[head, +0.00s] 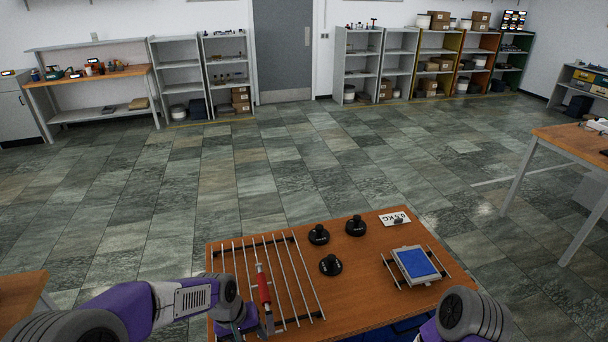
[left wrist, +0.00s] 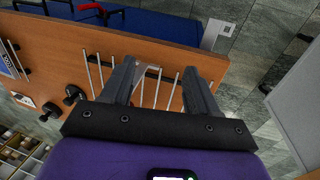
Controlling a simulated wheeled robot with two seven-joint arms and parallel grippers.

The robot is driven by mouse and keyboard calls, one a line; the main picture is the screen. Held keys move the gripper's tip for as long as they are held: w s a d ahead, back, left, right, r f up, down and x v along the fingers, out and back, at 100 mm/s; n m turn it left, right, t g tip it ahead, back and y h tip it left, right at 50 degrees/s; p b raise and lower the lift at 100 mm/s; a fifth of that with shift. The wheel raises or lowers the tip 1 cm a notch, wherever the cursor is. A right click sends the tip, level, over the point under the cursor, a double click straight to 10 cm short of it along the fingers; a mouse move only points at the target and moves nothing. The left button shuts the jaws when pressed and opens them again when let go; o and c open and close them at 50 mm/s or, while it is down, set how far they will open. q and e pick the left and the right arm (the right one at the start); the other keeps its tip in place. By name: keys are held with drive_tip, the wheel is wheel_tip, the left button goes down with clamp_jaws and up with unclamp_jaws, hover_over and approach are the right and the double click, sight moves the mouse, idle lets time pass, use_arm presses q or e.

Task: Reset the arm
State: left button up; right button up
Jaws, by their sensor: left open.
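A red-handled lever or tool (head: 264,288) stands over the rack of metal rods (head: 285,262) at the left of the wooden table (head: 365,300) in the head view. Its lower metal end is beside my left gripper (head: 255,324), which is partly cut off by the bottom edge. In the left wrist view my left gripper (left wrist: 160,70) has its two dark fingers apart, over the rods (left wrist: 146,90). A pale metal piece (left wrist: 150,66) shows between the fingers; I cannot tell whether it touches them. My right gripper is out of view; only part of my right arm shows.
A blue-topped plate (head: 418,263) lies on rails at the right. Another table (head: 575,150) is at right. Open floor (head: 290,160) lies beyond, with shelves (head: 360,65) along the wall.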

use_arm(q)
drive_tip(key=s+d+f, duration=0.1)
drive_tip(key=s+f, duration=0.3)
drive_tip(key=f, duration=0.4)
drive_tip(key=s+d+f+h, duration=0.1)
drive_tip(key=s+f, duration=0.4)
drive_tip(key=f, duration=0.3)
drive_tip(key=s+d+f+h, duration=0.1)
drive_tip(key=s+f, duration=0.3)
drive_tip(key=f, duration=0.4)
drive_tip(key=shift+s+d+b, duration=0.15)
drive_tip(key=shift+d+b, duration=0.1)
drive_tip(key=shift+b, duration=0.1)
